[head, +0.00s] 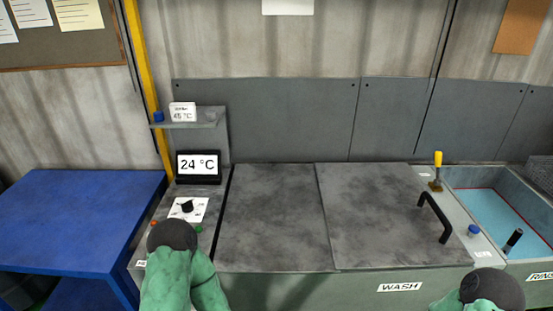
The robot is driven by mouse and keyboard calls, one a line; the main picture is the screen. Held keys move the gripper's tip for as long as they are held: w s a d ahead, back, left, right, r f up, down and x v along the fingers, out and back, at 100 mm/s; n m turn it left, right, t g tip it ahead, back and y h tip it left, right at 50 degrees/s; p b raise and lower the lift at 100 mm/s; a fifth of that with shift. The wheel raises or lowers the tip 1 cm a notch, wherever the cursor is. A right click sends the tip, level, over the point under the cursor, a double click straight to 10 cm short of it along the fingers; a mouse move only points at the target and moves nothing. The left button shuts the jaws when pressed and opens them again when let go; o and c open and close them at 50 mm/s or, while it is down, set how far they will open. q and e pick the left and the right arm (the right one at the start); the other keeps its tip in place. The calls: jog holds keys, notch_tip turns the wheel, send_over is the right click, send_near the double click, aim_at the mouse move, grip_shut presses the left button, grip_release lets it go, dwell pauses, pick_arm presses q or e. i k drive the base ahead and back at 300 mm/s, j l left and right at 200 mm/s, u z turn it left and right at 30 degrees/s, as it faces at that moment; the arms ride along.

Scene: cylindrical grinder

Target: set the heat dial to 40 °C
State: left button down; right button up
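The heat dial (187,206) is a black knob on a white plate, on the control panel at the left end of the grey wash tank. The marks on its plate are too small to read. Behind it a black-framed display (199,164) reads 24 °C. A green and dark section of my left arm stands just in front of the panel and hides its near part. A section of my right arm is at the bottom right edge. No fingers of either gripper show.
A small card (182,112) reading about 45 °C stands on a shelf (205,122) above the display. A red button (153,223) and green button (198,229) flank the dial's near side. Lid panels (270,215) with a black handle (436,215) cover the tank. A blue table (70,210) is left.

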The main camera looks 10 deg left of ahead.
aim_at(188, 206)
jog(key=u, duration=1.25)
